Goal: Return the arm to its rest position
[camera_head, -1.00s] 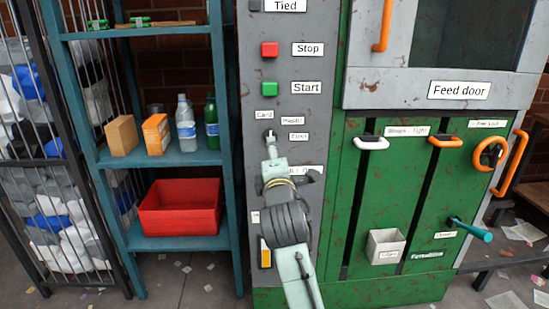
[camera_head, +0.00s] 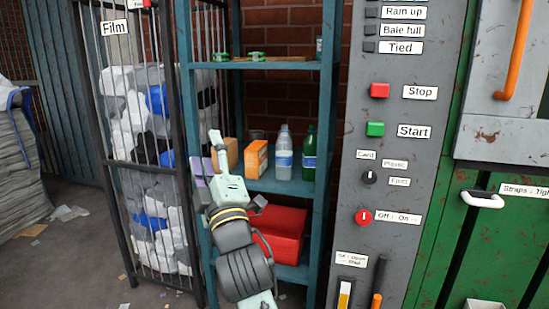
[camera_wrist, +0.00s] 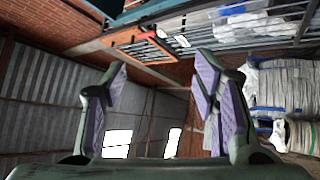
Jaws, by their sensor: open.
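My arm rises from the bottom of the head view, in front of the blue shelf rack (camera_head: 188,100). My gripper (camera_head: 205,155) is at its upper end, before the rack's left post and beside an orange-brown box. In the wrist view my gripper (camera_wrist: 160,95) shows two purple-padded fingers spread wide apart with nothing between them. Past the fingers the wrist view shows a corrugated wall (camera_wrist: 45,95), bright windows and the ceiling.
The rack holds boxes (camera_head: 257,158), bottles (camera_head: 284,155) and a red bin (camera_head: 283,235). A Film cage (camera_head: 150,130) stands left of it. The grey control panel (camera_head: 400,150) and green machine (camera_head: 480,240) stand right. Open floor (camera_head: 75,265) lies at lower left.

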